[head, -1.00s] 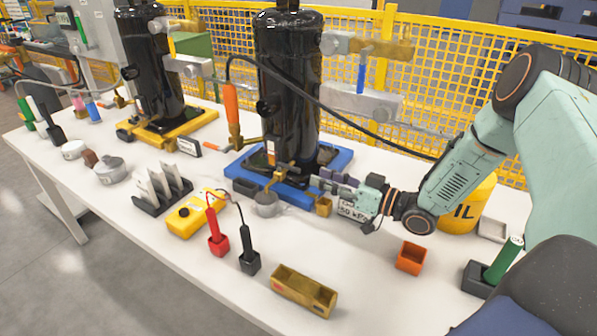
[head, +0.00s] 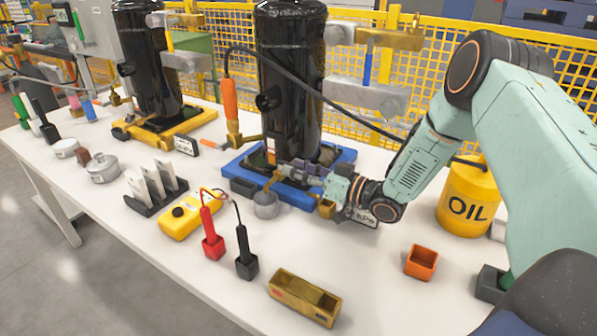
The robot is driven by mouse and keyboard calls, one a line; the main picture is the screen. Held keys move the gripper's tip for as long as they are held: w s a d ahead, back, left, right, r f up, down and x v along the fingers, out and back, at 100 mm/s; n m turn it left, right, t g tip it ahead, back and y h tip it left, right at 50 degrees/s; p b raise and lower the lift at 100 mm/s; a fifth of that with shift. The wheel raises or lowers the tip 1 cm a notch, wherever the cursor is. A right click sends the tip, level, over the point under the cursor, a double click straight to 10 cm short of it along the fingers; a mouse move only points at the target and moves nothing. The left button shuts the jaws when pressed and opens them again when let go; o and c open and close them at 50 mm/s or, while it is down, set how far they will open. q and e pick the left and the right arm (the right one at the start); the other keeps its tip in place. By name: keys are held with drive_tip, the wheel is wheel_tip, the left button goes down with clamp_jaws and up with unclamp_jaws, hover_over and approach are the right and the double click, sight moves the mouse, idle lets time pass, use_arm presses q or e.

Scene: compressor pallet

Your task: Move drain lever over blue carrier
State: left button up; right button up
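The blue carrier (head: 236,172) lies flat on the white table under the tall black tank (head: 290,95). A small brass drain fitting (head: 274,181) is at the carrier's front edge, just above a small grey cup (head: 266,206); I take it for the drain lever's place, but the lever itself is too small to tell apart. My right gripper (head: 291,171) reaches in from the right, low over the front of the carrier, with its fingertips at or very close to the fitting. The fingertips blend with the fitting, so their opening and any contact are unclear. My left gripper is not in view.
A second black tank (head: 146,62) stands on a yellow carrier (head: 131,135) at left. In front are a yellow meter (head: 185,218), red (head: 213,246) and black (head: 246,266) probe holders and a brass tray (head: 304,297). An orange bin (head: 421,262) and an oil drum (head: 468,200) are at right.

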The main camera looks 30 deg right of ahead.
drive_tip(key=shift+w+a, duration=0.1)
drive_tip(key=shift+w, duration=0.2)
drive_tip(key=shift+c, duration=0.3)
drive_tip(key=shift+s, duration=0.1)
clamp_jaws()
